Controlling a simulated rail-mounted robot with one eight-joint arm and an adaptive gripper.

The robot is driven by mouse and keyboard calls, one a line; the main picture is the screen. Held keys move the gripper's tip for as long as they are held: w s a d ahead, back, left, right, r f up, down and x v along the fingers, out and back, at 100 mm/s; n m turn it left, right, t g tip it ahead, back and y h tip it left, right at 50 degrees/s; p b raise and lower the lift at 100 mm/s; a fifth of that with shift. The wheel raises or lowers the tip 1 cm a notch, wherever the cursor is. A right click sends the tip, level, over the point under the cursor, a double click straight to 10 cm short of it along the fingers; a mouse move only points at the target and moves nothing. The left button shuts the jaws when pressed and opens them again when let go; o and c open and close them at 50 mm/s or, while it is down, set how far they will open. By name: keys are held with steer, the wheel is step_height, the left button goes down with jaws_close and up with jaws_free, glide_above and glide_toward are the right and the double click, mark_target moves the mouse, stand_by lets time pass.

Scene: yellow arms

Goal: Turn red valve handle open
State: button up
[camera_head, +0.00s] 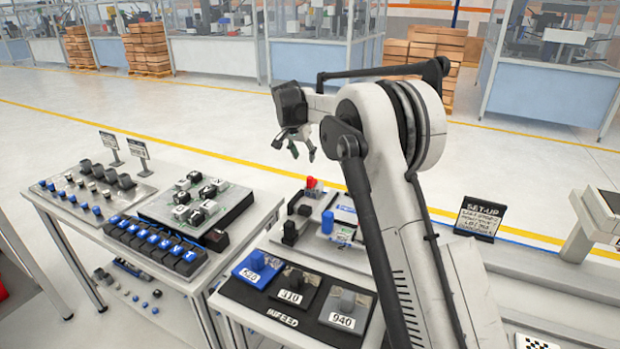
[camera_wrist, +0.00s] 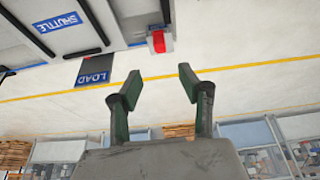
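A small red part (camera_head: 311,182), which may be the valve handle, stands at the back of the grey fixture on the right table. In the wrist view a red part (camera_wrist: 158,42) sits on a small grey block, ahead of the fingertips and between their lines. Its exact handle shape and angle are too small to tell. My gripper (camera_head: 294,149) hangs above the far side of the right table, apart from the red part. The wrist view shows my gripper (camera_wrist: 159,76) with its two dark green fingers spread and nothing between them.
A blue block (camera_head: 327,222) and a dark block (camera_head: 290,232) stand near the red part. A numbered tray (camera_head: 235,292) lies in front. The left table (camera_head: 62,214) holds several knobs and blocks. A "LOAD" plate (camera_wrist: 95,71) and a "SHUTTLE" label (camera_wrist: 58,22) show in the wrist view.

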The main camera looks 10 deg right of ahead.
mark_target(310, 177)
steer(key=p+x, duration=0.1)
steer(key=x, duration=1.2)
jaws_close()
